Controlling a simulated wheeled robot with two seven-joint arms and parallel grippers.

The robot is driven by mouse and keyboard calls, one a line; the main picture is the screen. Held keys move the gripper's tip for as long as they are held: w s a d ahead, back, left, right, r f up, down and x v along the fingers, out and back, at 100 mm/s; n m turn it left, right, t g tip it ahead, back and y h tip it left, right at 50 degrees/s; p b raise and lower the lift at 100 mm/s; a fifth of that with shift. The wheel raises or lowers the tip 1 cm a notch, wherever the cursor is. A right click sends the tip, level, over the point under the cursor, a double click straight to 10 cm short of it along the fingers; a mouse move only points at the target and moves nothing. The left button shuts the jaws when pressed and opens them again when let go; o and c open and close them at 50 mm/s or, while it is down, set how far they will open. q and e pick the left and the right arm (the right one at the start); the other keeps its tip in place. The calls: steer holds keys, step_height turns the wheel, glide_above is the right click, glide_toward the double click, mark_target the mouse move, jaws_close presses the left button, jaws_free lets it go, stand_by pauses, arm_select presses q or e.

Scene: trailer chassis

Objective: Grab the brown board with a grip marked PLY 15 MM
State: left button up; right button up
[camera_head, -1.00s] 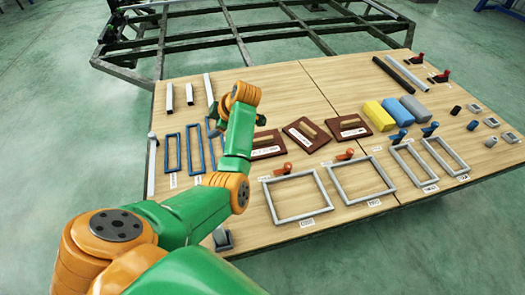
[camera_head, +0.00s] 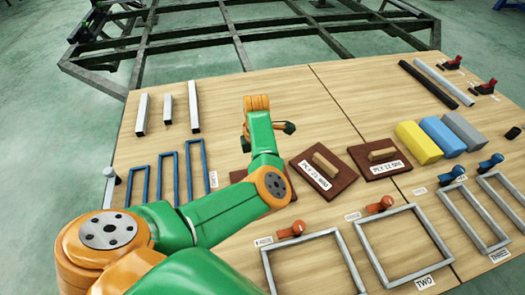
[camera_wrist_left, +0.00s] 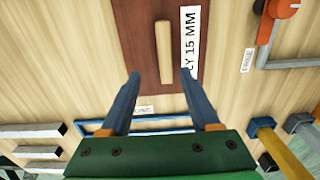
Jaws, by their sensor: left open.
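The brown board marked PLY 15 MM (camera_wrist_left: 134,35) fills the upper middle of the left wrist view, with a pale wooden grip (camera_wrist_left: 163,52) along its middle and a white label at its right. In the head view this board (camera_head: 291,188) is mostly hidden behind my left arm. My left gripper (camera_wrist_left: 161,75) is open and empty; its fingertips overlap the near part of the board in the picture, one on each side of the line of the grip, which lies ahead of them. My right gripper is not in view.
Two similar boards, a tilted one (camera_head: 324,184) and another (camera_head: 378,168), lie to the right. Blue frames (camera_head: 167,178) lie left of my arm, grey frames (camera_head: 408,287) at the front right. Yellow (camera_head: 418,143), blue and grey blocks stand at the right. Bare table lies behind the boards.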

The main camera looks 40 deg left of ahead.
arm_select(q)
steer(key=f, duration=0.1)
steer(key=f+b, duration=0.1)
steer(key=shift+s+d+f, duration=0.2)
steer(key=shift+d+f, duration=0.1)
steer(key=shift+d, duration=0.05)
steer(key=f, duration=0.1)
steer(key=f+b, duration=0.2)
steer(key=f, duration=0.1)
steer(key=shift+w+d, duration=0.2)
steer(key=shift+d, duration=0.15)
steer(key=shift+c, duration=0.7)
jaws_close()
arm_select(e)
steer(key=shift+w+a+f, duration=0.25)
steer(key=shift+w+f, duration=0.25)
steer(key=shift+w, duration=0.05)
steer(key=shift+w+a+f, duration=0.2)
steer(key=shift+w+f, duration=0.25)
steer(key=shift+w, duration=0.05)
